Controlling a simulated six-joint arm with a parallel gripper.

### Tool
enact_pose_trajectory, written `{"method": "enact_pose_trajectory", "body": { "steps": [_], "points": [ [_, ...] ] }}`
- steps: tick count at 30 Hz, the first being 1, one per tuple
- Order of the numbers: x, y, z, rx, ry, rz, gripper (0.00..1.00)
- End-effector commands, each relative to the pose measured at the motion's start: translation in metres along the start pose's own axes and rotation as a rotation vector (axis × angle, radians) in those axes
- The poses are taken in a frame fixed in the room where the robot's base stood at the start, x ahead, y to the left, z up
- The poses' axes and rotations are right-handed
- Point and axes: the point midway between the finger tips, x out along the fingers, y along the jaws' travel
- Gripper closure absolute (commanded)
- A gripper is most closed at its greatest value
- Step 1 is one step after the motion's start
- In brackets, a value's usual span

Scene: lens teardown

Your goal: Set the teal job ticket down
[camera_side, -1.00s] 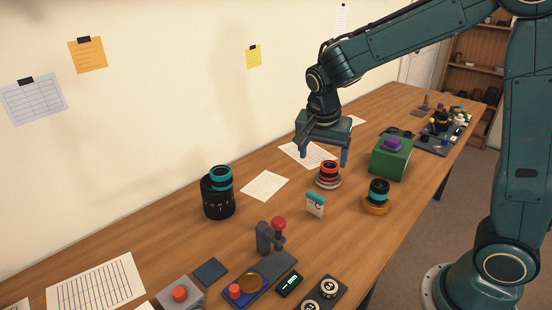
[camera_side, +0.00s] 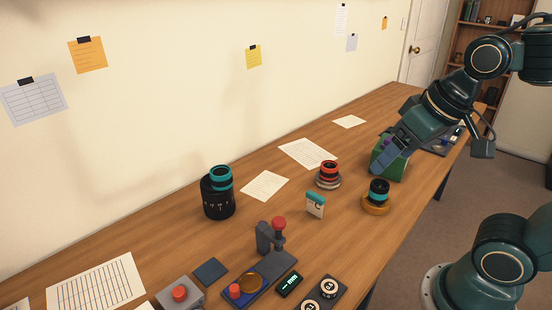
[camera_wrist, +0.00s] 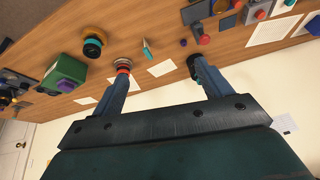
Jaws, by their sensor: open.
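The teal job ticket (camera_side: 315,206) is a small pale card with a teal top. It stands on the wooden table between the red-ringed stack and the red-knobbed press. In the wrist view the ticket (camera_wrist: 147,48) shows small, beyond the gap between my fingers. My gripper (camera_side: 380,165) is well to the right of the ticket, tilted, and overlaps the green block in the side view. In the wrist view my gripper (camera_wrist: 160,70) has its two fingers wide apart with nothing between them. One finger is hidden in the side view.
A red-ringed stack (camera_side: 328,175), a teal-and-black stack on an orange base (camera_side: 378,195) and a black lens barrel (camera_side: 218,200) stand around the ticket. The green block (camera_side: 396,168) is farther right. A press (camera_side: 265,240) stands in front. Bare table (camera_side: 335,240) lies right of the press.

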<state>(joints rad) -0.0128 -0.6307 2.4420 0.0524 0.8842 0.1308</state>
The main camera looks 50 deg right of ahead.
Motion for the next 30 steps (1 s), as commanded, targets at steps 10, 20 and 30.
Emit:
{"method": "enact_pose_trajectory", "body": {
  "steps": [10,20,30],
  "points": [
    [-0.009,-0.003,0.025,-0.16,0.044,-0.032,0.23],
    [-0.009,-0.003,0.025,-0.16,0.043,-0.031,0.23],
    [-0.009,-0.003,0.025,-0.16,0.043,-0.031,0.23]
  ]
}}
